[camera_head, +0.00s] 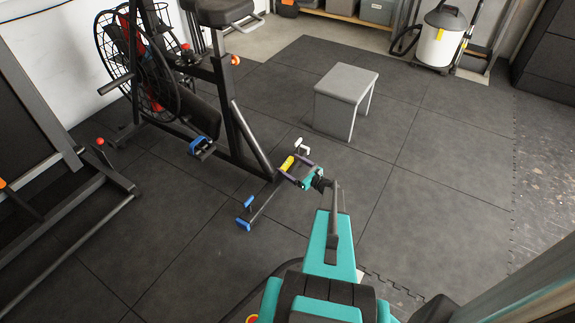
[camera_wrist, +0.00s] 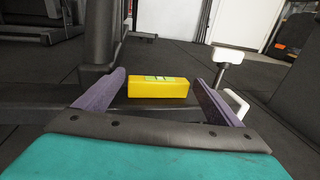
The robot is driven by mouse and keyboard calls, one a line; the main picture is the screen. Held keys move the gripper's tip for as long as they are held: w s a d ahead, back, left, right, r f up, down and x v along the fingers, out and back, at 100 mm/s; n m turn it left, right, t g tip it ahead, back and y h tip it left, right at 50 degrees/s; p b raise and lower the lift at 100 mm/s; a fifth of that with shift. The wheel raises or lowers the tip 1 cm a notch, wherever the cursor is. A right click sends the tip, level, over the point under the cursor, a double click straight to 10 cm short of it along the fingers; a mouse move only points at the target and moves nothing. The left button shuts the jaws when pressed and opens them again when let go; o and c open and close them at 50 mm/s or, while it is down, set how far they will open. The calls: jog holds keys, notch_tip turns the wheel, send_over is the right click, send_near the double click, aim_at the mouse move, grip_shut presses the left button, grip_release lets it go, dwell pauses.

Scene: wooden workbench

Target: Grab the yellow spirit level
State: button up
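The yellow spirit level (camera_head: 287,163) is a small bright yellow block low beside the exercise bike's rear frame. In the wrist view the spirit level (camera_wrist: 158,88) lies lengthwise across the picture, with a greenish vial window on top. It appears to rest on or just behind a dark bar; the exact contact is hard to tell. My gripper (camera_head: 297,169) is open, its two purple fingers pointing at the level. In the wrist view my gripper (camera_wrist: 160,82) has a finger to each side of the level, with a visible gap at both ends. Nothing is held.
The exercise bike (camera_head: 235,110) stands directly beyond the level, its dark upright (camera_wrist: 100,35) close on the left in the wrist view. A blue-ended bar (camera_head: 243,222) lies left of my gripper. A grey stool (camera_head: 340,105) stands behind. The floor at right is clear.

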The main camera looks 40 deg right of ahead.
jog(key=c, duration=0.8)
jog(key=shift+r, duration=0.1)
jog(key=shift+r+p, duration=0.3)
jog(key=shift+r, duration=0.2)
jog(key=r, duration=0.1)
jog(key=r+p, duration=0.1)
jog(key=r, duration=0.1)
jog(key=shift+s, duration=0.25)
jog(key=s+p, duration=0.4)
jog(key=s, duration=1.1)
jog(key=shift+s+d+r, duration=0.25)
jog(key=shift+d+r, duration=0.1)
jog(key=shift+r, duration=0.05)
